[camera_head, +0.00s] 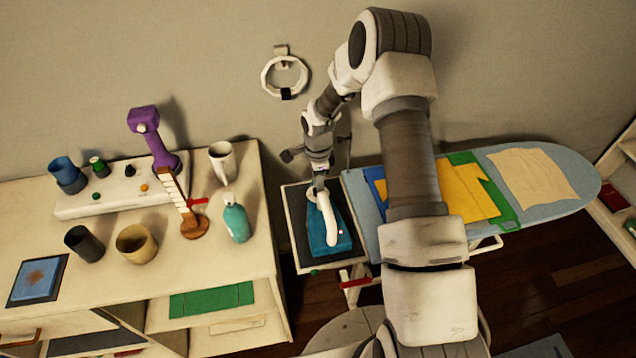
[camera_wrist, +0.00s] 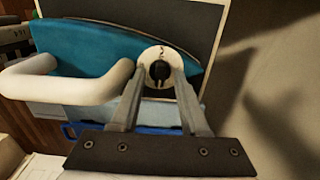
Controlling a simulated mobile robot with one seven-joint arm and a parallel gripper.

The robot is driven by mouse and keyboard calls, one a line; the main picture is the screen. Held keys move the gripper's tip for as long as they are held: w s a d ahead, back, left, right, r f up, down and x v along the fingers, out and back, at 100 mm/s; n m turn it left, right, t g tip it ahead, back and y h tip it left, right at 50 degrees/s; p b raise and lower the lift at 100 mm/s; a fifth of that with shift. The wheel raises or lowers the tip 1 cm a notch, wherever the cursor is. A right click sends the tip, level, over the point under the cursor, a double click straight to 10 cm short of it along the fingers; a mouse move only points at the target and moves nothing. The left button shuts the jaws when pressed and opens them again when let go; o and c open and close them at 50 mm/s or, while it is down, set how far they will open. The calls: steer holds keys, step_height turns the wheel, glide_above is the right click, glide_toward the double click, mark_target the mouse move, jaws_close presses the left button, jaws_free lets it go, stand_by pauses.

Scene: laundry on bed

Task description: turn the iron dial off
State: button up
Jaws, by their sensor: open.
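The iron has a teal body (camera_head: 322,238) and a white handle (camera_head: 330,216), and rests on a dark pad at the left end of the ironing board. In the wrist view its teal body (camera_wrist: 110,50) and white handle (camera_wrist: 70,82) fill the left and middle. In the head view my gripper (camera_head: 319,184) is above the iron's far end.
The ironing board (camera_head: 588,188) carries folded cloths (camera_head: 535,177) on the right. A table (camera_head: 100,310) on the left holds several cups, a teal bottle (camera_head: 236,222) and a purple-handled tool (camera_head: 150,135). A ring (camera_head: 268,82) hangs on the wall.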

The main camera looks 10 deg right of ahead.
jaws_close()
steer(key=shift+f+n+b, duration=0.1)
steer(key=shift+n+b, duration=0.2)
steer(key=shift+b, duration=0.05)
